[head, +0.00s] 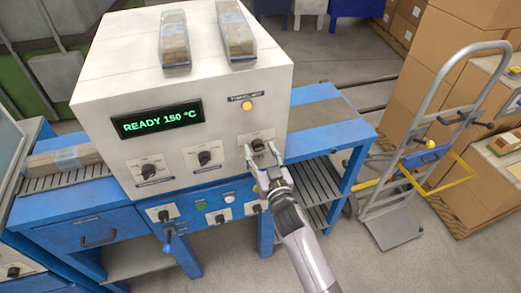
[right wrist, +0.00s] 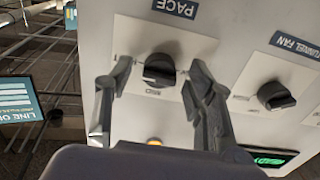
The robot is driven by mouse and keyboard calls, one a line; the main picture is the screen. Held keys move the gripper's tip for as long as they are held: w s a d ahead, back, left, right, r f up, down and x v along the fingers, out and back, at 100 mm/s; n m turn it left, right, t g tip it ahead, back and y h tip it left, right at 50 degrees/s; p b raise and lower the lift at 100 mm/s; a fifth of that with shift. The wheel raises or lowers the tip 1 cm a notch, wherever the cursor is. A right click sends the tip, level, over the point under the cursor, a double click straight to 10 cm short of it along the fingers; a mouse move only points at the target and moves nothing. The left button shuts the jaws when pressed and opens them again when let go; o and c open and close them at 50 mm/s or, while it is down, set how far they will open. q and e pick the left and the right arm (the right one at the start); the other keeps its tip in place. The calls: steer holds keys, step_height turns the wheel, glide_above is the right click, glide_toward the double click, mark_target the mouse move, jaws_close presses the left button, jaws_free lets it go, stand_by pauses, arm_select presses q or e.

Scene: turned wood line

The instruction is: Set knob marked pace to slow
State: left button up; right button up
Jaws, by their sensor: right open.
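The black pace knob (right wrist: 160,71) sits on a white plate on the machine's front, with the dark PACE label (right wrist: 175,7) beside it in the right wrist view. Its grip bar lies roughly level in that view; the small scale marks are too blurred to read. My right gripper (right wrist: 155,74) is open, one finger on each side of the knob, with gaps visible between fingers and knob. In the head view the right gripper (head: 263,158) is in front of the machine's right-hand knob (head: 257,145). My left gripper is not in view.
The white machine (head: 100,75) shows READY 150 °C on its display (head: 157,120) and has two more knobs on its front. A lower blue panel (head: 218,201) carries further controls. Packs lie on top. A hand truck (head: 400,180) and cardboard boxes stand to the right.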

steer(key=shift+w+a, duration=0.1)
steer(key=shift+w, duration=0.15)
steer(key=shift+c, duration=0.4)
steer(key=c, duration=1.1)
